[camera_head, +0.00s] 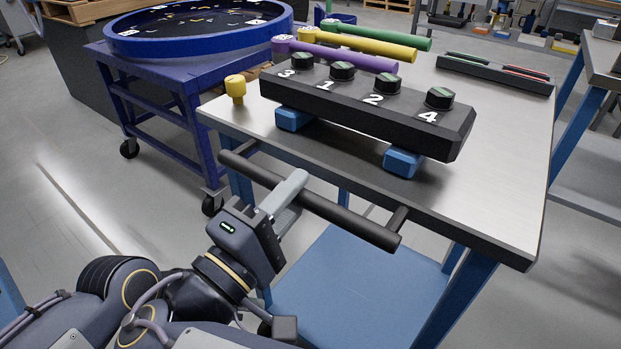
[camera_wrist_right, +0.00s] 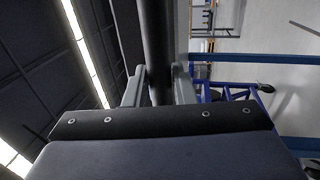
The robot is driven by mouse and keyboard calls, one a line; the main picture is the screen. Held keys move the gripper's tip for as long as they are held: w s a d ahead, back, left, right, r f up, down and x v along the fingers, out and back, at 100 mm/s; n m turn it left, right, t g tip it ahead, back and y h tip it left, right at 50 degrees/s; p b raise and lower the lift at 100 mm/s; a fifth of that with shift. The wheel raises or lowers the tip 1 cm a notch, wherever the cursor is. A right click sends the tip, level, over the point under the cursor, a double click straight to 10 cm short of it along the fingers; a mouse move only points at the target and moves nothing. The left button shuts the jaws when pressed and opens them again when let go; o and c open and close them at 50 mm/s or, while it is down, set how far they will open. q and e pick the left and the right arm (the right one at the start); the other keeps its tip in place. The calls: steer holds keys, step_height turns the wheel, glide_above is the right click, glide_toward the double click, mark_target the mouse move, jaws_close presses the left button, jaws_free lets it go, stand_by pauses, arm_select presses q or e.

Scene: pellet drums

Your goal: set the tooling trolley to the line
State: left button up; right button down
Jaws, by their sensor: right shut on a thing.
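The tooling trolley (camera_head: 490,185) has a pale metal top with a dark edge, blue legs and a blue lower shelf (camera_head: 350,290). A black push bar (camera_head: 350,221) runs along its near side. My right gripper (camera_head: 287,194) is shut on this bar, left of its middle. In the right wrist view the bar (camera_wrist_right: 155,45) passes between the two grey fingers of the gripper (camera_wrist_right: 158,88). My left gripper is not in view. The trolley's wheels and the line are not clearly visible.
On the trolley top stand a black block (camera_head: 350,112) with several numbered knobs on blue feet, a yellow knob (camera_head: 236,87), and purple, yellow and green rods (camera_head: 358,42). A blue wheeled cart (camera_head: 165,85) with a round tray stands left. A bench (camera_head: 603,65) stands right. Bare floor lies left.

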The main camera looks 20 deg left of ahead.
steer(key=shift+s+a+r, duration=0.2)
steer(key=shift+s+a, duration=0.05)
steer(key=shift+s, duration=0.35)
steer(key=c, duration=1.3)
jaws_free()
steer(key=shift+o, duration=0.2)
steer(key=shift+f, duration=0.1)
steer(key=shift+f, duration=0.1)
